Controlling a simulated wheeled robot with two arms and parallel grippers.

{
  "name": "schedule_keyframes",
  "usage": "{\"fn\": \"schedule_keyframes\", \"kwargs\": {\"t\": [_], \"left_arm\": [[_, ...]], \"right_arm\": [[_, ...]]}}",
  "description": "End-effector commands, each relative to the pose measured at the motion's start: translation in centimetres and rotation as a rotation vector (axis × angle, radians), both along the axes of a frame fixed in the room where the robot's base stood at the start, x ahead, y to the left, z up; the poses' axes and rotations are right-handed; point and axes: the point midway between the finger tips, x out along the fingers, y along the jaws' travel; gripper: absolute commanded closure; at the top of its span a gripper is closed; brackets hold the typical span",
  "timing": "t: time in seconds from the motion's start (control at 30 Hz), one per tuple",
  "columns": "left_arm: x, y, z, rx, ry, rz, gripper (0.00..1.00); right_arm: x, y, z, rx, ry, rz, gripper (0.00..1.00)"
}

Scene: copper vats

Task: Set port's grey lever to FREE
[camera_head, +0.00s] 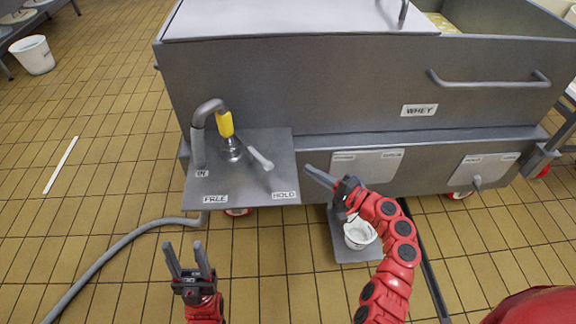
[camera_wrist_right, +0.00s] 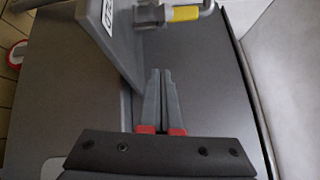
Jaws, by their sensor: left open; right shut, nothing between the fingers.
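In the head view, a grey lever (camera_head: 260,158) sticks out from a round metal pivot (camera_head: 232,150) on a grey plate (camera_head: 240,182). It points right and toward the front, to the side of the HOLD label (camera_head: 285,196). The FREE label (camera_head: 215,199) is at the plate's front left. My right gripper (camera_head: 308,170) is shut and empty, just right of the plate and apart from the lever. Its closed fingers also show in the right wrist view (camera_wrist_right: 159,75). My left gripper (camera_head: 187,246) is open and empty, in front of the plate.
A bent grey pipe with a yellow sleeve (camera_head: 226,125) rises behind the pivot; the sleeve also shows in the right wrist view (camera_wrist_right: 185,13). The large vat marked WHEY (camera_head: 418,110) stands behind. A grey hose (camera_head: 110,250) and a white bucket (camera_head: 359,235) are low down.

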Motion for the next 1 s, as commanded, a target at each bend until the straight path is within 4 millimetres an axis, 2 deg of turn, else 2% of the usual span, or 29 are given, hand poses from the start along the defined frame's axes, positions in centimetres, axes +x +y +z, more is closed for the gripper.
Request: {"fn": "schedule_keyframes", "kwargs": {"t": [0.17, 0.57, 0.8, 1.0], "left_arm": [[0.0, 0.0, -0.2, 0.000, 0.000, 0.000, 0.49], [0.0, 0.0, -1.1, 0.000, 0.000, 0.000, 0.49], [0.0, 0.0, -0.5, 0.000, 0.000, 0.000, 0.49], [0.0, 0.0, -0.5, 0.000, 0.000, 0.000, 0.49]], "right_arm": [[1.5, 2.0, 0.1, -0.002, 0.000, 0.006, 1.00], [6.6, 7.5, 0.5, -0.002, -0.001, 0.000, 1.00], [4.6, 9.8, 1.1, -0.002, 0.000, -0.002, 1.00], [4.2, 10.5, 1.2, -0.004, 0.001, -0.002, 1.00]]}}
